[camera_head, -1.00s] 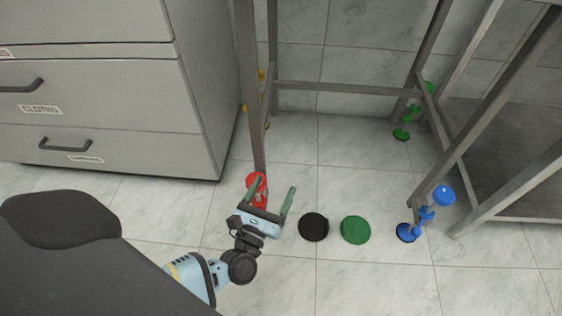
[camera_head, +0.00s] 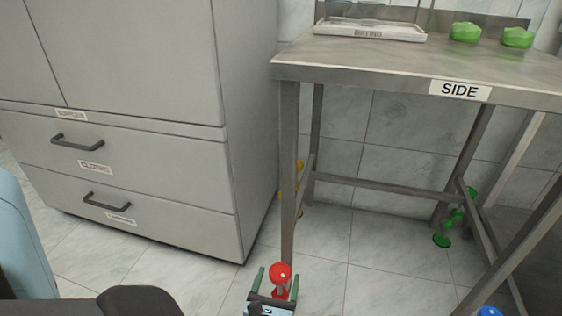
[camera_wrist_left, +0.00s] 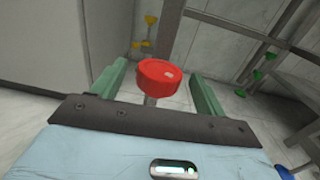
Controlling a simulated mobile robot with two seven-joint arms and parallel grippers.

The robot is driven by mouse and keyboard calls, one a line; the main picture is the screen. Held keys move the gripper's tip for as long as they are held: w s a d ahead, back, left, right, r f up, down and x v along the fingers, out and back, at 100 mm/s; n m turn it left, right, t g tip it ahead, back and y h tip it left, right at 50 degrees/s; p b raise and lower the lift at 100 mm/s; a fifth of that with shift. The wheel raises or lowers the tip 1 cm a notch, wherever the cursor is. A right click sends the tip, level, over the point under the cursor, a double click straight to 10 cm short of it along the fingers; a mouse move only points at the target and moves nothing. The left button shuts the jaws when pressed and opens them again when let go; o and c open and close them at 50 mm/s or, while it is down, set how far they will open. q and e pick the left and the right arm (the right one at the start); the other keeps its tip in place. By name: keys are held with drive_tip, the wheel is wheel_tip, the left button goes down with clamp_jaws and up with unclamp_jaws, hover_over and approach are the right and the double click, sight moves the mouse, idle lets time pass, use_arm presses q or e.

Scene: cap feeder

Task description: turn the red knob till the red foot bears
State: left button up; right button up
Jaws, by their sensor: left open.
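The red knob (camera_head: 280,273) is at the bottom of the table's front left leg in the head view. In the left wrist view the red knob (camera_wrist_left: 158,74) shows large, on a grey stem. My left gripper (camera_head: 271,280) is open, its two green fingers on either side of the knob. A little red (camera_head: 279,295) shows below the knob; whether the foot touches the floor is hidden. My right gripper is not in view.
The steel table (camera_head: 400,65) marked SIDE stands above, with green things (camera_head: 465,32) and a white tray (camera_head: 369,30) on top. A grey drawer cabinet (camera_head: 150,175) is at left. Yellow (camera_head: 298,167), green (camera_head: 457,215) and blue (camera_head: 489,312) parts are at other legs.

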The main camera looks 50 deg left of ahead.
sight(282, 263)
use_arm(q)
drive_tip(key=x, duration=0.3)
drive_tip(key=shift+b, duration=0.4)
drive_tip(key=shift+w+a, duration=0.1)
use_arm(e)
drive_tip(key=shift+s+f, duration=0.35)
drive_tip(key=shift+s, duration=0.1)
use_arm(q)
drive_tip(key=c, duration=0.7)
drive_tip(key=shift+c, duration=1.3)
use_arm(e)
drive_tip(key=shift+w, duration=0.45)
